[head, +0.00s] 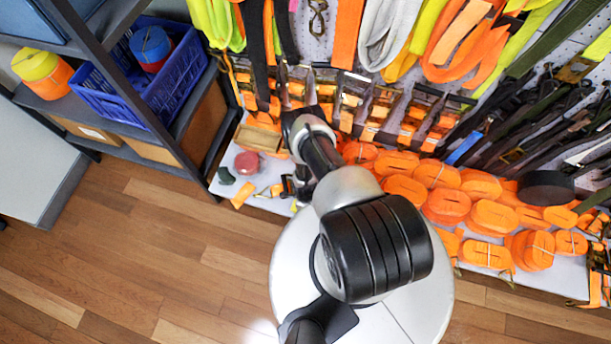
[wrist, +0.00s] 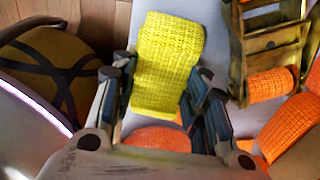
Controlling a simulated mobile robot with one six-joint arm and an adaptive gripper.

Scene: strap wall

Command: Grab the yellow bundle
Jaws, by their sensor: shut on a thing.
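The yellow bundle (wrist: 168,50) is a woven, folded strap in the middle of the wrist view. My gripper (wrist: 158,85) is shut on it, with one dark finger along each side. The bundle's lower end is close to the gripper's palm. In the head view my own arm hides the gripper's fingers, and I cannot make out the held bundle there. An orange bundle (wrist: 155,137) shows just below the yellow one in the wrist view; I cannot tell whether they touch.
Several orange bundles (head: 447,205) cover the white shelf at right. Straps and buckles hang on the wall above. A dark roll (head: 545,188) lies among the bundles. At left a rack holds a blue crate (head: 150,103) and an orange-yellow roll (head: 42,72). Wooden floor (head: 130,260) at lower left is clear.

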